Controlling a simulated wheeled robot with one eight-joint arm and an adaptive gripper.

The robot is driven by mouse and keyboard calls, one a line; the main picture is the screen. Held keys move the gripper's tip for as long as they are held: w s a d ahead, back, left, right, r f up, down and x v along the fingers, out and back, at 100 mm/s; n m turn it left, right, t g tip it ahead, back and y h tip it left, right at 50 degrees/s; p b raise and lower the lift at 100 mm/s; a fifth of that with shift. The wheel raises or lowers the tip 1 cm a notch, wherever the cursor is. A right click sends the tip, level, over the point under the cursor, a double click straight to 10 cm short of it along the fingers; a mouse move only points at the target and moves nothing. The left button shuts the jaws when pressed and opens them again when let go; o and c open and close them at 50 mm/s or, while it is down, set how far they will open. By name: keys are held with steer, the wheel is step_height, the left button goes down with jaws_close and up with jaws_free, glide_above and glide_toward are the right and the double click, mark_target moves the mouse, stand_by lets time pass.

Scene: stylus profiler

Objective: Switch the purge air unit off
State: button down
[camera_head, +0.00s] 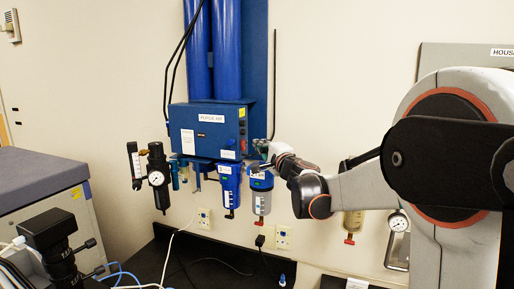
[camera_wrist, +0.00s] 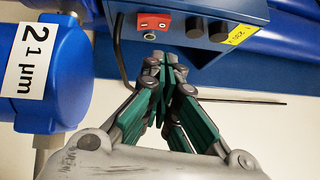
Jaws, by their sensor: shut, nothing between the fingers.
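The purge air unit (camera_head: 208,128) is a blue box with a white "PURGE AIR" label, mounted on the wall under tall blue cylinders. Its side panel shows close up in the wrist view, with a red switch plate (camera_wrist: 153,21) and two round black knobs. A small metal round part sits beside the red plate. My gripper (camera_head: 262,163) is at the box's lower right corner in the head view. In the wrist view its shut, empty fingertips (camera_wrist: 167,64) are just below the panel and the red plate. I cannot tell whether they touch it. The switch's position is too small to read.
Blue filter bowls (camera_head: 229,180) hang beneath the box. A large blue filter (camera_wrist: 45,75) labelled "2 1 µm" is close on the left in the wrist view. A gauge (camera_head: 156,178) hangs left of the box. A black cable runs beside the panel.

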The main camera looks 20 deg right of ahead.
steer(key=s+r+p, duration=0.1)
steer(key=s, duration=0.9)
steer(key=shift+s+d, duration=0.25)
steer(key=shift+s, duration=0.05)
